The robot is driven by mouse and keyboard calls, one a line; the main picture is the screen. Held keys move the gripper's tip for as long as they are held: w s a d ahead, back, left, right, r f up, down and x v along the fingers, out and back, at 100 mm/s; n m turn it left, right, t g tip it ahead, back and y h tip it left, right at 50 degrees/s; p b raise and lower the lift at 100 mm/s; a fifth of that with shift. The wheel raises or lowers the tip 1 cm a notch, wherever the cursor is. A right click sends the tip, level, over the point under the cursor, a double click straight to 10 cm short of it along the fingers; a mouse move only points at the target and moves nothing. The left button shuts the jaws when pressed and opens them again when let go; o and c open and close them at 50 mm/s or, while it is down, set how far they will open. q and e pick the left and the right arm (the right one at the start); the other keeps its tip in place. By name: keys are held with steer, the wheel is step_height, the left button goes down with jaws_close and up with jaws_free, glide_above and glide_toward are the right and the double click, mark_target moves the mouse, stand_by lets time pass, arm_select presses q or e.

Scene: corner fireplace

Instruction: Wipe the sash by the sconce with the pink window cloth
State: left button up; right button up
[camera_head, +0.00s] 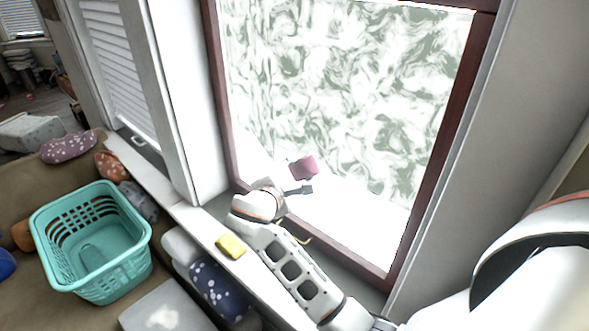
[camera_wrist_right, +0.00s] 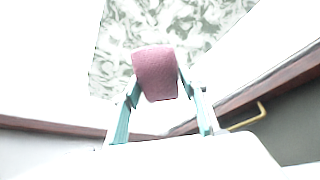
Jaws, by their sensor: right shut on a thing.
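The pink window cloth (camera_head: 304,167) is at the lower middle of the window pane in the head view. My right gripper (camera_head: 297,183) is shut on it. In the right wrist view the pink cloth (camera_wrist_right: 156,73) sits between the two teal fingers (camera_wrist_right: 158,92), in front of the pane. Whether it touches the glass I cannot tell. The sash (camera_head: 340,170) has a dark red-brown frame around a pane with a green and white swirled pattern, and its lower part is plain white. I see no sconce. My left gripper is not in view.
A yellow sponge-like block (camera_head: 231,246) lies on the white sill left of my right arm. A teal basket (camera_head: 92,241) stands on the brown seat at left, with several cushions around it. A yellow handle (camera_wrist_right: 247,117) shows by the lower frame in the wrist view.

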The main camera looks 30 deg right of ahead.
mark_target(291, 166)
steer(key=shift+s+d, duration=0.2)
steer(key=shift+s, duration=0.05)
steer(key=shift+w+a+r, duration=0.1)
steer(key=shift+w+a, duration=0.15)
steer(key=shift+w, duration=0.7)
steer(key=shift+w+a, duration=0.2)
steer(key=shift+w, duration=0.75)
